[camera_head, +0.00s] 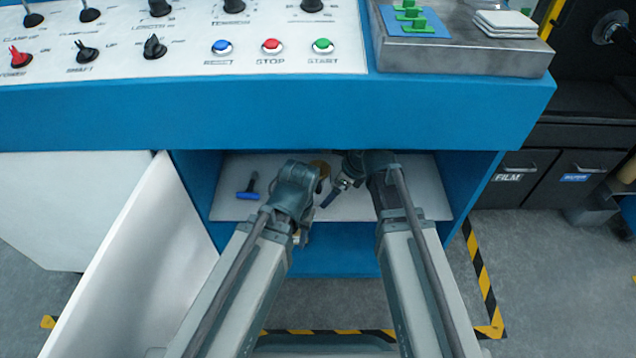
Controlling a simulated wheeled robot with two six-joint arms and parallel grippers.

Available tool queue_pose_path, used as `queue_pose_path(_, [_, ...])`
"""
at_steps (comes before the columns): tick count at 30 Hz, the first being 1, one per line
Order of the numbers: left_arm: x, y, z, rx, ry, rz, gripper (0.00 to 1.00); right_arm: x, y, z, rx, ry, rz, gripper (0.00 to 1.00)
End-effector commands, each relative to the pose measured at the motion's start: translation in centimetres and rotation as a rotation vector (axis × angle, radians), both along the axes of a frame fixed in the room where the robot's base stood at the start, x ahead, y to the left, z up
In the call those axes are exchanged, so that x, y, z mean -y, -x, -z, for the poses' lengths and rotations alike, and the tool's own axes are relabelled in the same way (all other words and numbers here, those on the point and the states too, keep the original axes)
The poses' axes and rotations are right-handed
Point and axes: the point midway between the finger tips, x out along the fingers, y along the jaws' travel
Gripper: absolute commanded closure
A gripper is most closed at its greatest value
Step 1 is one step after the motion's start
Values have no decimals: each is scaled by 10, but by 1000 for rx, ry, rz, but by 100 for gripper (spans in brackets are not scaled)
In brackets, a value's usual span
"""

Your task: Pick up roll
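A tan, rounded thing (320,169), which may be the roll, shows in part on the white shelf (232,208) inside the blue cabinet. It lies between my two wrists and is mostly hidden by my left one. My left gripper (301,236) is at the cabinet opening, largely hidden under its own wrist. My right gripper (333,194) points left and down from its wrist, close to the tan thing. I cannot tell whether either gripper touches it, or whether their fingers are open or shut.
A blue-handled tool (248,189) lies on the shelf at left. A white door (140,270) stands open at left. The blue console edge (260,115) overhangs the opening. A metal block (465,50) sits on top at right. Film drawers (520,178) stand at far right.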

Motion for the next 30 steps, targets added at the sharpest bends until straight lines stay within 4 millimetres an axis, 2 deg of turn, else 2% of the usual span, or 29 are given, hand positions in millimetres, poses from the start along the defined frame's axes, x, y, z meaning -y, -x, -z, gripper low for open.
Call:
queue_pose_path(5, [0, 0, 0, 0, 0, 0, 56, -10, -6, 0, 0, 0, -1, 0])
queue_pose_path(12, [0, 0, 0, 0, 0, 0, 56, -43, -24, 0, 1, 1, -3, 0])
queue_pose_path(15, [0, 0, 13, 0, 1, 2, 56, -43, -23, 13, 1, 0, 0, 0])
queue_pose_path(22, [0, 0, 11, 0, 1, 2, 56, -44, -23, 11, 0, 0, 0, 0])
queue_pose_path(23, [0, 0, 11, 0, 1, 2, 56, -44, -23, 11, 0, 0, 0, 4])
queue_pose_path(30, [0, 0, 11, 0, 1, 2, 56, -43, -23, 11, 0, 0, 0, 47])
